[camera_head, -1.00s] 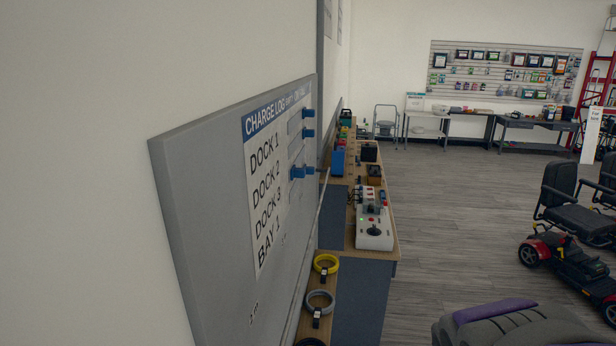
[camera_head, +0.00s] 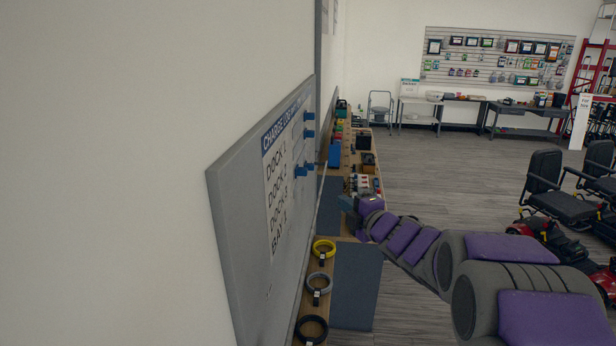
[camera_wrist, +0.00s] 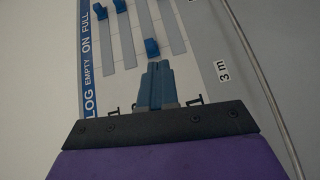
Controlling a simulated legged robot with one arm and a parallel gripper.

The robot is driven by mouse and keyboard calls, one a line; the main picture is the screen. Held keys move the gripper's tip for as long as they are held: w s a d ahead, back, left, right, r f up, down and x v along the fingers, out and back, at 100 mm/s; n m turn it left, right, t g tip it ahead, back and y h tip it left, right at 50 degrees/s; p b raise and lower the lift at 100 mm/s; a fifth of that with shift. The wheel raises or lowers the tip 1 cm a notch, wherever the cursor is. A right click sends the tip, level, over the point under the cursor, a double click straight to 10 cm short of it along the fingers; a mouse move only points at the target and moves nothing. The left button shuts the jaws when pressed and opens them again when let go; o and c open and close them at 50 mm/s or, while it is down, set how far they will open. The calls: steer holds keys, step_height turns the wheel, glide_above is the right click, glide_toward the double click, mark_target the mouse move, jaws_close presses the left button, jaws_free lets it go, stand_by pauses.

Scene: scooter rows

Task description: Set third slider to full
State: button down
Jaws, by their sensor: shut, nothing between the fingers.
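The grey charge log board (camera_head: 232,200) hangs on the left wall, with rows for docks 1 to 3 and bay 1. In the wrist view, two blue slider knobs (camera_wrist: 101,11) (camera_wrist: 120,5) sit toward the FULL end. The third slider's blue knob (camera_wrist: 152,47) sits near the lower, EMPTY end of its grey track; in the head view it is the nearer knob (camera_head: 301,171). The fourth track (camera_wrist: 170,25) shows no knob in the wrist view. My gripper (camera_wrist: 158,66) is shut and empty, just below the third knob in that view; contact is unclear.
A wooden-topped bench (camera_head: 335,252) runs along the wall below the board, with yellow (camera_head: 324,249), grey and black rings at its near end. A control box (camera_head: 362,184) and other items stand farther back. Scooters (camera_head: 560,190) stand at right; grey floor lies between.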

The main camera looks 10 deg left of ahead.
steer(key=shift+s+a+r+n+g+y, duration=0.15)
steer(key=shift+s+a+r+n+y, duration=0.1)
steer(key=shift+a+n+y, duration=0.25)
steer(key=shift+s+a+r+n+g+y, duration=0.1)
steer(key=shift+s+a+r+n+y, duration=0.1)
steer(key=shift+a+n+y, duration=0.25)
steer(key=shift+s+a+r+n+g+y, duration=0.15)
steer(key=shift+s+a+n+y, duration=0.2)
steer(key=shift+a, duration=0.3)
steer(key=shift+w, duration=0.15)
steer(key=p, duration=0.3)
glide_toward(302, 174)
steer(key=x, duration=0.6)
steer(key=shift+f, duration=0.2)
steer(key=shift+r, duration=0.1)
